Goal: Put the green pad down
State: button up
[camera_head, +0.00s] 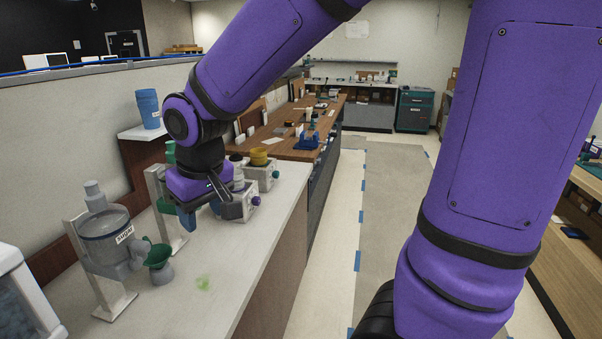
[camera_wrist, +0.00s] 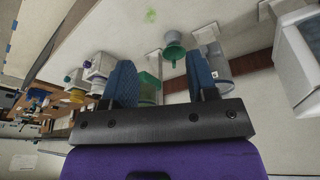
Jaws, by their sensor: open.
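My gripper (camera_head: 188,217) hangs over the counter (camera_head: 252,235) at its back left, by the dispensers. In the wrist view its two blue fingers (camera_wrist: 160,78) are wide apart, and nothing is held between them. A pale green patch (camera_head: 204,284) lies flat on the counter, nearer than the gripper; it also shows in the wrist view (camera_wrist: 151,14). It looks like a smear, and I cannot tell whether it has any thickness. I see no clearly separate green pad.
A dispenser labelled sugar (camera_head: 105,240) with a green funnel cup (camera_head: 159,256) stands left on the counter. A second dispenser with green parts is behind my gripper. White machines with a yellow cup (camera_head: 259,156) stand beyond it. The counter's front right is clear.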

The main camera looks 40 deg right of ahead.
jog(key=s+d+r+m+t, duration=0.1)
jog(key=s+d+r, duration=0.3)
jog(key=s, duration=0.3)
jog(key=s+d+r+t, duration=0.1)
jog(key=s+d+r, duration=0.4)
jog(key=s, duration=0.2)
jog(key=shift+s+d+m+t, duration=0.3)
jog(key=shift+s+d+m, duration=0.05)
jog(key=shift+m, duration=0.05)
jog(key=shift+o, duration=0.4)
dwell(0.7)
